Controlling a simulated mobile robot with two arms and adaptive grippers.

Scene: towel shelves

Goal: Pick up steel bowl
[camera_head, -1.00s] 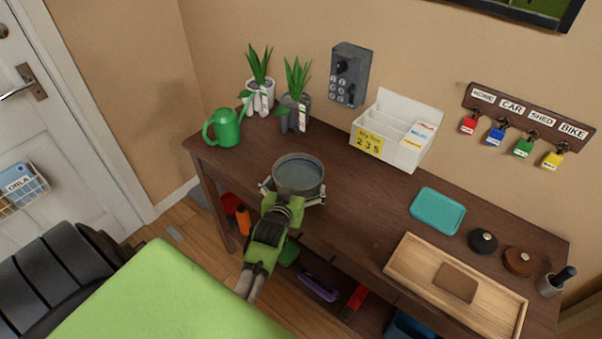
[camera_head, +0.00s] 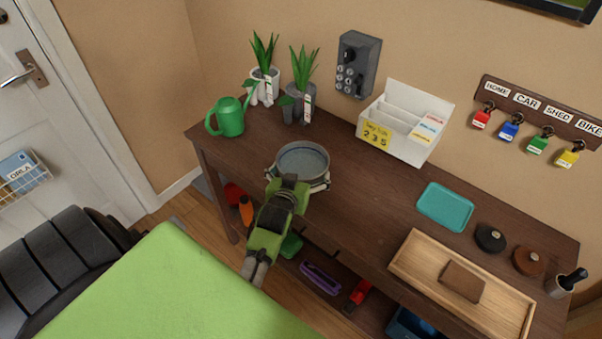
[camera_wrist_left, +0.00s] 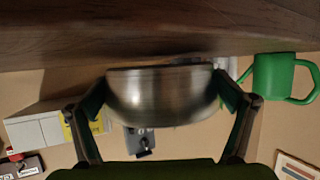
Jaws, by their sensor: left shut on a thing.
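The steel bowl (camera_head: 303,158) is round, with a bluish-grey inside, at the left part of the dark wooden table. My left gripper (camera_head: 299,180) has its fingers closed around the sides of the bowl from the front. In the left wrist view the shiny bowl (camera_wrist_left: 160,98) sits between the two fingers of the left gripper (camera_wrist_left: 165,95), one on each side. I cannot tell whether the bowl is clear of the tabletop. My right gripper is not in view.
A green watering can (camera_head: 230,117) and two potted plants (camera_head: 300,100) stand behind left. A white organizer (camera_head: 402,125) is behind right. A teal tray (camera_head: 445,206) and a wooden tray (camera_head: 410,262) lie to the right. Bare tabletop (camera_head: 365,200) lies between.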

